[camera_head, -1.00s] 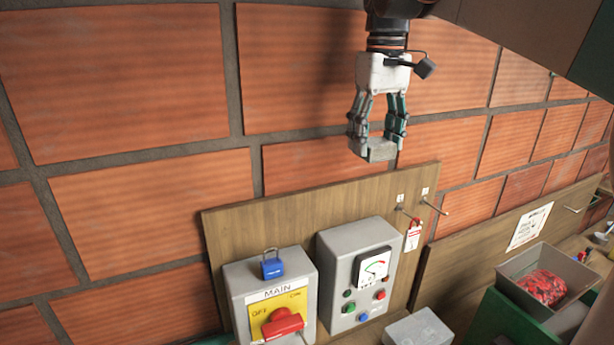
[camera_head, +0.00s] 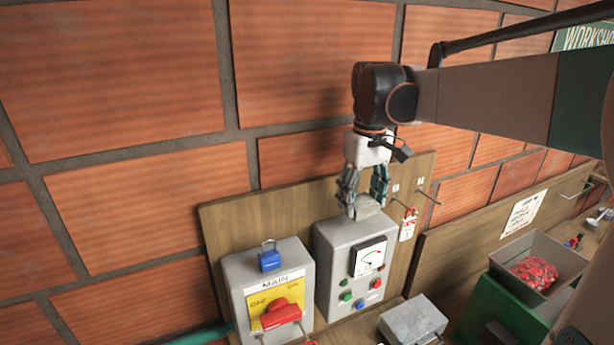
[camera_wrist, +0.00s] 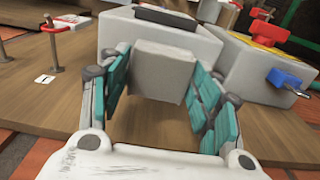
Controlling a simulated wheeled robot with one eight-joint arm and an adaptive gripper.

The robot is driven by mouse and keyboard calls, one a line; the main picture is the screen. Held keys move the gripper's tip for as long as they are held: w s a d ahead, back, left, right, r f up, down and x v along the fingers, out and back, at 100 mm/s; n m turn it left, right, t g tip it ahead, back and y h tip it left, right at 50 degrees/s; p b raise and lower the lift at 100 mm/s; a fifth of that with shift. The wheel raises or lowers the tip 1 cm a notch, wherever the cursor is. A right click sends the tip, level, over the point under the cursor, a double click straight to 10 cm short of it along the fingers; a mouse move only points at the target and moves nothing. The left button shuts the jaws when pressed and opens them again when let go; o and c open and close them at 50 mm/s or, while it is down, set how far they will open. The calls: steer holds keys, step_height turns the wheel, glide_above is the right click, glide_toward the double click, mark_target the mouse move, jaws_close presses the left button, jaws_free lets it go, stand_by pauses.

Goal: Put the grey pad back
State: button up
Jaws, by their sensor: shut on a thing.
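My gripper (camera_head: 364,200) is shut on the grey pad (camera_head: 368,209), a small light-grey block held between its fingertips. In the wrist view, the pad (camera_wrist: 160,72) lies between the teal finger pads. In the head view, my gripper points down and the pad is at the top edge of the grey meter box (camera_head: 335,262). The meter box also shows just beyond the pad in the wrist view (camera_wrist: 195,38). I cannot tell whether the pad touches the box.
A MAIN switch box (camera_head: 240,290) with a red handle and blue padlock (camera_head: 270,257) stands left. A red tag (camera_head: 408,226) and pegs are on the wooden backboard (camera_head: 250,215) at right. A grey box (camera_head: 413,322) and a bin (camera_head: 575,258) stand further right.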

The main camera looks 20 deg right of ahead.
mark_target(362, 201)
steer(key=shift+f, duration=1.95)
steer(key=shift+f, duration=0.25)
steer(key=o, duration=0.9)
steer(key=shift+o, duration=0.2)
steer(key=shift+r, duration=0.1)
step_height(362, 201, up, 12)
steer(key=shift+r+b, duration=0.15)
steer(key=shift+b, duration=0.2)
steer(key=shift+a, duration=0.1)
